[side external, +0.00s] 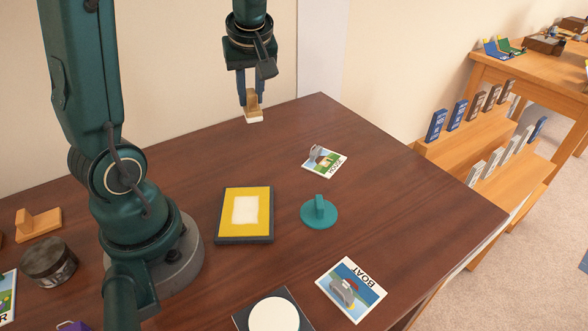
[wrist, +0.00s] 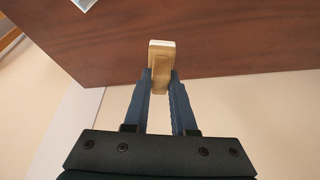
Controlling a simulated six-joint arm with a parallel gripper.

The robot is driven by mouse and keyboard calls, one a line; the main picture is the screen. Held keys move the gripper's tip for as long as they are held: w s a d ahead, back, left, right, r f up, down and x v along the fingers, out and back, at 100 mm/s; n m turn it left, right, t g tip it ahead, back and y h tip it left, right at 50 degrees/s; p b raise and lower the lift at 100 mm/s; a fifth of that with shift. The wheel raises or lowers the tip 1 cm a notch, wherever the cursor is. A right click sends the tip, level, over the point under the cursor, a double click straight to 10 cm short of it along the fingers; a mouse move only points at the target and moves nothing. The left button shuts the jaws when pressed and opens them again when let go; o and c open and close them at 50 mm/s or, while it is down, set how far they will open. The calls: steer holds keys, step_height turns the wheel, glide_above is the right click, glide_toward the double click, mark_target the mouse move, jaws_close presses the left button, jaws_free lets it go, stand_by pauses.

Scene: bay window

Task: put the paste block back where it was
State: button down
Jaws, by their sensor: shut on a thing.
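My gripper (side external: 250,98) is shut on the paste block, a tan wooden block with an upright grip and a white underside (side external: 254,118). It holds the block in the air above the back edge of the table. In the wrist view the block (wrist: 160,58) sits between the two fingertips (wrist: 161,78), its white end pointing away. A dark-framed yellow pad (side external: 231,232) with a white rectangular patch lies on the table, in front of and below the block. The block is clear of it.
A teal round piece with a grip (side external: 319,212), a picture card (side external: 325,161) and a BOAT card (side external: 351,290) lie to the right. A white disc on a dark square (side external: 274,315) is in front. A dark jar (side external: 48,262) and an orange-tan block (side external: 38,224) stand left. The back-middle tabletop is clear.

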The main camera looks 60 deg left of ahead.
steer(key=s+a+n+g, duration=0.1)
steer(key=s+a+n, duration=0.25)
steer(key=a, duration=0.45)
steer(key=w+d+f, duration=0.2)
steer(key=w, duration=0.1)
steer(key=w+d+f, duration=0.1)
steer(key=w+f, duration=0.2)
steer(key=w+d+f, duration=0.2)
steer(key=w, duration=0.1)
steer(key=shift+w+d+f, duration=0.2)
steer(key=shift+d+f, duration=0.1)
steer(key=shift+d, duration=0.05)
steer(key=shift+f, duration=2)
steer(key=shift+f, duration=0.15)
steer(key=c, duration=0.7)
jaws_free()
steer(key=shift+c, duration=0.2)
